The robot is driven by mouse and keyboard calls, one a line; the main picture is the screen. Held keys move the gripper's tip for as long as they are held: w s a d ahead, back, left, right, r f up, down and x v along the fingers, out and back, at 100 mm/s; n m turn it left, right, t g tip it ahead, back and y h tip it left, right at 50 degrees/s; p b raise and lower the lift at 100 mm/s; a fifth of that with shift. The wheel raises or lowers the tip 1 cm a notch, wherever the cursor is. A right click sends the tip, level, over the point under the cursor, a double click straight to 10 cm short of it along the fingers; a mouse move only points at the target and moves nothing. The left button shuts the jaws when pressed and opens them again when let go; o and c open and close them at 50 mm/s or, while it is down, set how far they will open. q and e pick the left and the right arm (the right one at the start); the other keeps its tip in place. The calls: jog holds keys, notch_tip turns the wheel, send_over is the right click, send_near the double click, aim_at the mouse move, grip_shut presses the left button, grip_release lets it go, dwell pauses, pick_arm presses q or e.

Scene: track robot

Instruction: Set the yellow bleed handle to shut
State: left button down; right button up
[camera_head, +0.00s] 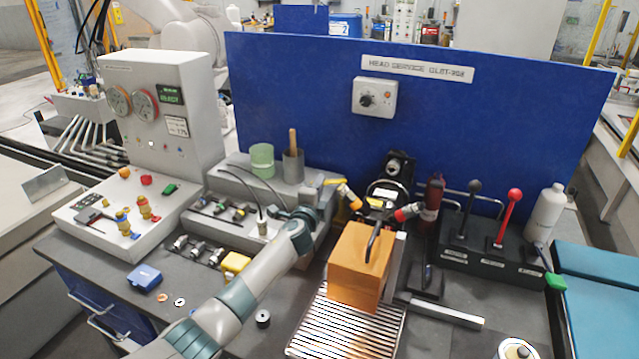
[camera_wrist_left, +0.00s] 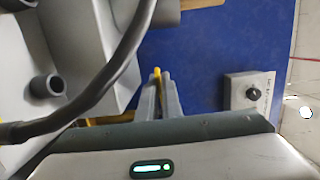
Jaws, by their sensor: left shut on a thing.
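The yellow bleed handle (camera_head: 333,182) shows as a short bar beside the grey bench unit, in front of the blue panel. My left gripper (camera_head: 322,197) is at it, partly hidden by my own wrist. In the left wrist view the two fingers (camera_wrist_left: 158,95) are closed together, with a yellow tip (camera_wrist_left: 157,72) between their ends. I take this as the bleed handle, held by the fingers. Its pivot and exact angle are hard to make out. My right gripper is in neither view.
An orange block (camera_head: 360,265) stands on a ribbed tray right of my left arm. A yellow-ended fitting (camera_head: 350,197) and a red one (camera_head: 407,212) are close by. A grey can (camera_head: 293,167) and green cup (camera_head: 262,160) stand on the unit. A dark hose (camera_wrist_left: 120,70) crosses near the fingers.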

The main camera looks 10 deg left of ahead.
pick_arm(q)
jog(key=n+y+b, duration=0.1)
jog(key=s+d+n+y+b, duration=0.1)
jog(key=y, duration=0.1)
jog(key=shift+s+f, duration=0.1)
jog(key=shift+f, duration=0.1)
jog(key=shift+s+r+n+y+b, duration=0.15)
jog(key=shift+s+n+y+b, duration=0.1)
jog(key=shift+n+y+b, duration=0.4)
jog(key=c, duration=1.9)
grip_release()
jog(key=shift+c, duration=0.2)
jog(key=shift+a+r+m, duration=0.1)
jog(key=shift+r+m, duration=0.05)
jog(key=shift+m, duration=0.1)
